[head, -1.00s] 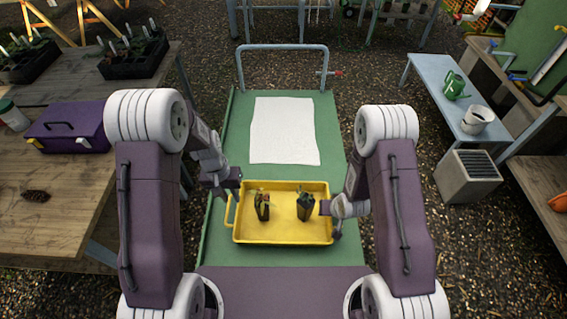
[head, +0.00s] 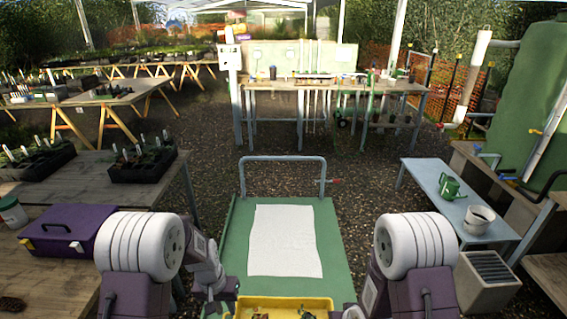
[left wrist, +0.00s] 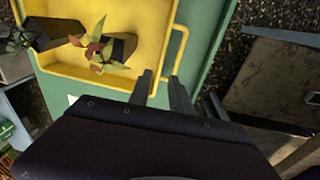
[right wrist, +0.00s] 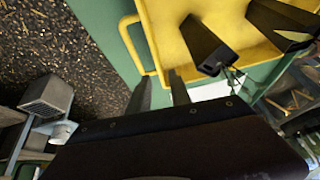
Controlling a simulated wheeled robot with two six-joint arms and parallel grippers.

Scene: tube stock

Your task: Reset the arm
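The yellow tray (head: 262,301) shows only by its far part at the bottom edge of the head view, on the green cart top (head: 237,240). It holds two dark pots with plants, one with reddish-green leaves (left wrist: 97,50). My left gripper (left wrist: 160,82) is open and empty, its fingertips close to the tray's handle (left wrist: 181,45). My right gripper (right wrist: 160,82) is also open and empty, close to the handle (right wrist: 127,40) on the other side. I cannot tell whether either gripper touches its handle. In the head view, the right fingers are out of sight.
A white sheet (head: 285,240) lies flat on the cart, before its grey rail (head: 283,159). A purple toolbox (head: 65,235) stands on the left bench.

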